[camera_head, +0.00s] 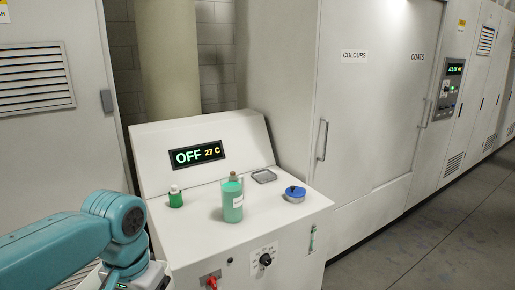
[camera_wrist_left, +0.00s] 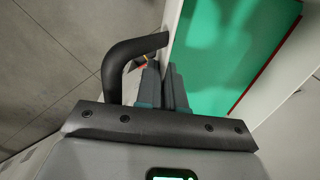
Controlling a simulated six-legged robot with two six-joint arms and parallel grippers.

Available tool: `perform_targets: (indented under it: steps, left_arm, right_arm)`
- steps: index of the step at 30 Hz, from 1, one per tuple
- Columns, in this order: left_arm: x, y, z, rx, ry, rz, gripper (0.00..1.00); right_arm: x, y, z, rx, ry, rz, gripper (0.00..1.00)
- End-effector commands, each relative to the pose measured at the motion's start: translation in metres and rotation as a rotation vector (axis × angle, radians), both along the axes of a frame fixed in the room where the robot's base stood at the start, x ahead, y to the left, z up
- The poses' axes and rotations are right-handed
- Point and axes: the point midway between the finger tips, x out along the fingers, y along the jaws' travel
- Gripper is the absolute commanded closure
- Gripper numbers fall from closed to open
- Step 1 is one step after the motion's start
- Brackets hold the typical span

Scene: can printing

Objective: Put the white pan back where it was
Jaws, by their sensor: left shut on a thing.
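The white pan shows only in part in the left wrist view, as a pale edge (camera_wrist_left: 171,15) beside a broad flat green surface (camera_wrist_left: 235,50) with a thin red line along its right side. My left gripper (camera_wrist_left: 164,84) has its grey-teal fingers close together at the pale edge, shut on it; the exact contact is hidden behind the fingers. In the head view my left arm comes in at the lower left, and its gripper is below the picture. My right gripper is in neither view.
A white console (camera_head: 190,235) carries a lit display (camera_head: 199,154), a green bottle (camera_head: 232,202), a small green jar (camera_head: 175,197), a blue-topped dish (camera_head: 295,193) and a grey tray (camera_head: 264,176). White cabinets (camera_head: 365,110) stand behind. Grey floor (camera_head: 450,220) is clear at the right.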

Motion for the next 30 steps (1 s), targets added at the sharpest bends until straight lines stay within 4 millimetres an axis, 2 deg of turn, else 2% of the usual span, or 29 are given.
perform_targets:
  steps: [7,15,18,21,25,30]
  left_arm:
    - [0.002,0.007,-0.051,0.001,0.005,0.02,1.0]
    - [0.007,0.007,-0.133,0.0,0.006,0.089,1.0]
    - [0.011,0.002,-0.155,0.0,0.004,0.119,1.0]
    - [0.019,-0.005,-0.166,0.0,0.001,0.153,1.0]
    - [0.03,-0.009,-0.167,-0.001,-0.002,0.194,1.0]
    - [0.032,-0.01,-0.166,-0.001,-0.002,0.211,1.0]
  right_arm:
    - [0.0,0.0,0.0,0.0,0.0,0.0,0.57]
    - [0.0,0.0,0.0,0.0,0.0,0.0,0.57]
    - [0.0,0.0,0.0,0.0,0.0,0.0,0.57]
    - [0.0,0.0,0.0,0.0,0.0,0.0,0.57]
    - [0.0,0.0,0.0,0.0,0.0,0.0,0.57]
    - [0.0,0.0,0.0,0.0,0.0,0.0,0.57]
